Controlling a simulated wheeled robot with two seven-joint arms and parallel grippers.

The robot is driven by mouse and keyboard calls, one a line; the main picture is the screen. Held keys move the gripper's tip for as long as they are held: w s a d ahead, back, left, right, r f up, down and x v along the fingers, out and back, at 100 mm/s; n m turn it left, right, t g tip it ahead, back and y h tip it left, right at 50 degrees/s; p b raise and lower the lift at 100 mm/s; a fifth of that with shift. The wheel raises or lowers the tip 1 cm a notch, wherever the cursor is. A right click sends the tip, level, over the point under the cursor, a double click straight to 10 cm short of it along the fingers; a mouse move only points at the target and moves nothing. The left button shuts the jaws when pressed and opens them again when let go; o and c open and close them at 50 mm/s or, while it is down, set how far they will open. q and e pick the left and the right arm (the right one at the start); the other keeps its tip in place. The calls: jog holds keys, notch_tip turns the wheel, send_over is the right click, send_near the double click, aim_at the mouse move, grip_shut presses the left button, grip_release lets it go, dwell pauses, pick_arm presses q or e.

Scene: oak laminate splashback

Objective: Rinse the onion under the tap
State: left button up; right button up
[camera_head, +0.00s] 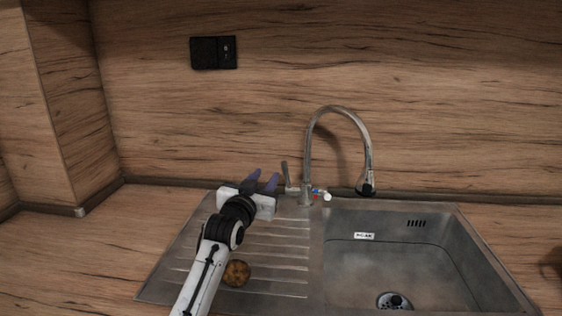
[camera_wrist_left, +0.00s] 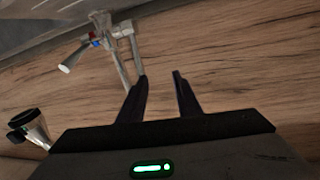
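The onion (camera_head: 237,273) is a small round brown thing lying on the ribbed drainboard (camera_head: 285,262), just right of my left forearm. The tap (camera_head: 309,150) has a tall curved spout that ends over the back of the sink basin (camera_head: 345,262), with a lever at its left. My left gripper (camera_head: 263,180) is above the back of the drainboard, left of the tap, with its fingers apart and nothing between them. In the left wrist view the open fingers (camera_wrist_left: 161,78) show in front of the wood wall, with the tap (camera_wrist_left: 115,45) close by. My right gripper is not in view.
The basin is empty, with a drain (camera_head: 394,301) in its floor. A black socket plate (camera_head: 213,52) is on the wood splashback. A wood-clad corner (camera_head: 65,110) juts out at the left. The counter (camera_head: 95,245) left of the sink is clear.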

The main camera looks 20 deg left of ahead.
aim_at(284, 168)
pick_arm(q)
jog(key=d, duration=0.2)
jog(key=d+r+h, duration=0.1)
jog(key=shift+w+d+n, duration=0.25)
jog(key=shift+w+n, duration=0.1)
jog(key=shift+n, duration=0.05)
jog(key=shift+w+a+b, duration=0.1)
jog(key=shift+w+b, duration=0.5)
jog(key=shift+w, duration=4.35)
jog(key=shift+f, duration=0.1)
grip_shut()
